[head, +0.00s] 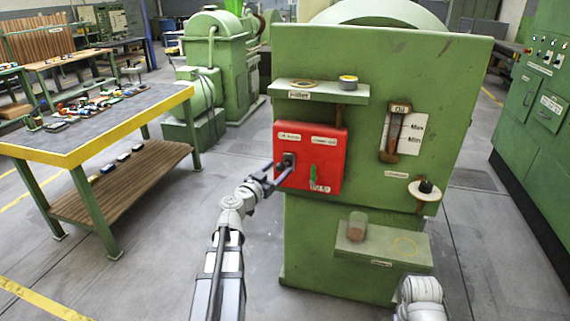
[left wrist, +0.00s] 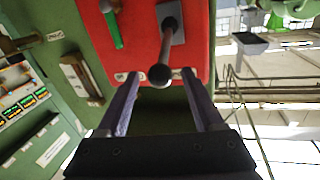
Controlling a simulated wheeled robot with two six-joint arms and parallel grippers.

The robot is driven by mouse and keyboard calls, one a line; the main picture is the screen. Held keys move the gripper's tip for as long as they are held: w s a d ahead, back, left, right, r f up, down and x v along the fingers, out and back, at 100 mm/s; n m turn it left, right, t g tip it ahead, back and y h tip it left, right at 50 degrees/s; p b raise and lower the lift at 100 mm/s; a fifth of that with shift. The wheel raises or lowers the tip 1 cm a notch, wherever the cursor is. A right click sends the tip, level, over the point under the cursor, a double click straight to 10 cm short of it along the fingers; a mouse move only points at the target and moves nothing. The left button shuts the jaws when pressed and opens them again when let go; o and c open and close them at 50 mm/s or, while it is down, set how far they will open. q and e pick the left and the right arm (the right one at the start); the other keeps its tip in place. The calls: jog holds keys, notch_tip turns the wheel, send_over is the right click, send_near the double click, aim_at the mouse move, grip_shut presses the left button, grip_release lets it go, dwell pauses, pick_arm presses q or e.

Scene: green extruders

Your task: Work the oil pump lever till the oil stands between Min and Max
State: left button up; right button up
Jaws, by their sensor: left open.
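The red panel (head: 333,150) on the green machine carries a lever with a dark ball knob (left wrist: 160,75) on a grey plate, and a short green handle (head: 313,172) to its right in the head view. The panel labels are too small to read. My left gripper (head: 277,174) is at the lever, open, with the ball knob between its fingertips (left wrist: 160,78) in the left wrist view; I cannot tell whether it touches. The oil gauge (head: 393,134) with Max and Min marks is right of the panel; its oil level is unclear. My right gripper is out of view.
A shelf (head: 322,93) sits above the panel, and a lower shelf (head: 375,255) holds a clear cup (head: 357,226). A black knob (head: 425,187) on a pale disc is at right. A cluttered workbench (head: 70,154) stands left. Open floor lies between bench and machine.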

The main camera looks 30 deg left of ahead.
pick_arm(q)
jog(key=w, duration=0.5)
grip_shut()
dwell(0.5)
dwell(0.9)
